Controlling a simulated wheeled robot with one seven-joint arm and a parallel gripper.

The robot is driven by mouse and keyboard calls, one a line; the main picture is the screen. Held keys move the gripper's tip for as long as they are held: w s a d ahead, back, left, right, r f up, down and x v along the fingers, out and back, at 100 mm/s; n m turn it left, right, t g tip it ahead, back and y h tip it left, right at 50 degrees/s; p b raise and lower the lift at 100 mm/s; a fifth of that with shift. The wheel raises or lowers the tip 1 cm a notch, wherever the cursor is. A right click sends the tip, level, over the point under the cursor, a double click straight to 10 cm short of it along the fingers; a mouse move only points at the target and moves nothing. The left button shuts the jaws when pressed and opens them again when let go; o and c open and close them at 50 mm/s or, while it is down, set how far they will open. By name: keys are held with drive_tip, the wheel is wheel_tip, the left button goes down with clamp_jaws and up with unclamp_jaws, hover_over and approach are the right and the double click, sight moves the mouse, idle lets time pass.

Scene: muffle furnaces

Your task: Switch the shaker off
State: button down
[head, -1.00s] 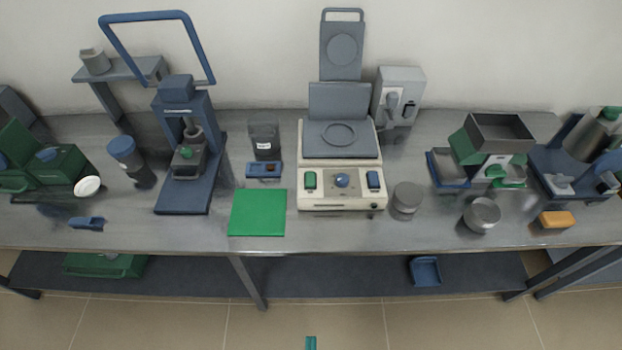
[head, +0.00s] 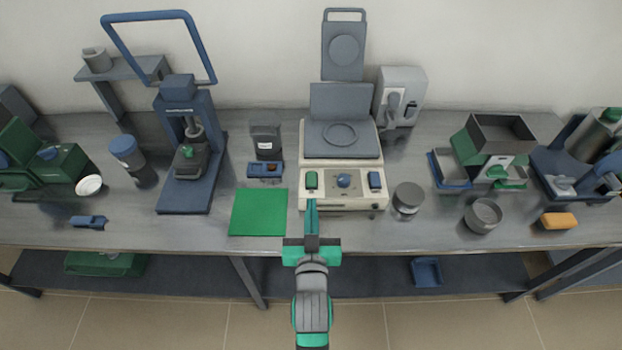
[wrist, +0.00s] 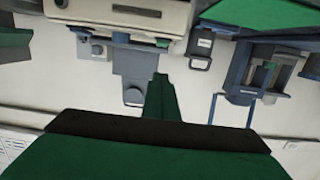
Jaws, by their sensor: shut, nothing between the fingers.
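The shaker appears to be the cream machine (head: 342,198) with a grey top plate (head: 341,138) at the middle of the bench. Its front panel bears a green rocker switch (head: 311,179) at left, a blue knob (head: 343,180) in the middle and a blue rocker switch (head: 375,179) at right. My gripper (head: 311,203) is shut and empty, its tips just below the green switch in the picture. I cannot tell whether they touch the machine. In the wrist view my shut fingers (wrist: 160,82) point toward the inverted bench scene, with the cream front (wrist: 175,14) at the top.
A green mat (head: 258,213) lies left of the machine, and a grey round container (head: 407,198) stands close at its right. A blue press (head: 184,160) stands farther left. A metal bowl (head: 483,214) and orange block (head: 558,221) are at right.

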drive_tip(key=shift+w+r, duration=0.8)
drive_tip(key=shift+w, duration=0.2)
hover_over(311, 184)
drive_tip(key=shift+s+f, duration=0.2)
drive_tip(key=shift+f, duration=0.3)
drive_tip(key=f, duration=0.3)
drive_tip(key=shift+w+f, duration=0.15)
drive_tip(key=shift+w, duration=0.15)
drive_tip(key=shift+s+f, duration=0.15)
drive_tip(key=shift+f, duration=0.25)
